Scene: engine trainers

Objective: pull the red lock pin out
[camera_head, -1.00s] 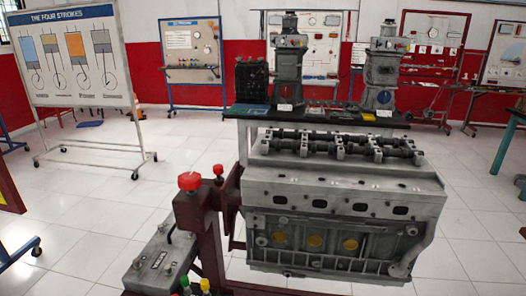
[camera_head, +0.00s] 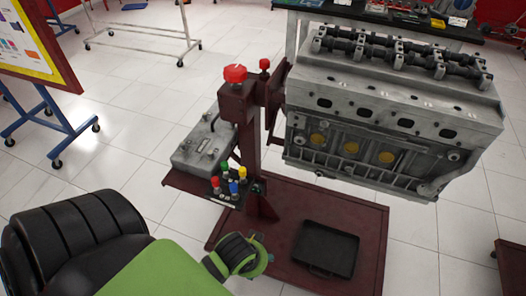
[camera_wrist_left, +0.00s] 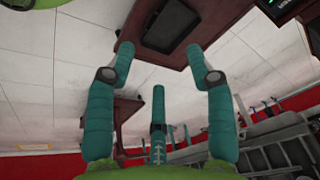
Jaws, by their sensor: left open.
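Two red knobs show on the dark red engine stand (camera_head: 244,130) in the head view. A larger red knob (camera_head: 235,73) tops the upright post, and a smaller red knob (camera_head: 264,64) sits behind it, near the engine mount. I cannot tell which one is the lock pin. My left gripper (camera_wrist_left: 160,65) shows in the left wrist view with its teal fingers spread and nothing between them. In the head view my green and black left arm is at the lower left, below the knobs and apart from them. My right gripper is out of view.
A grey engine block (camera_head: 390,115) is mounted right of the post. A black tray (camera_head: 325,249) lies on the stand's base. White floor is open to the left.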

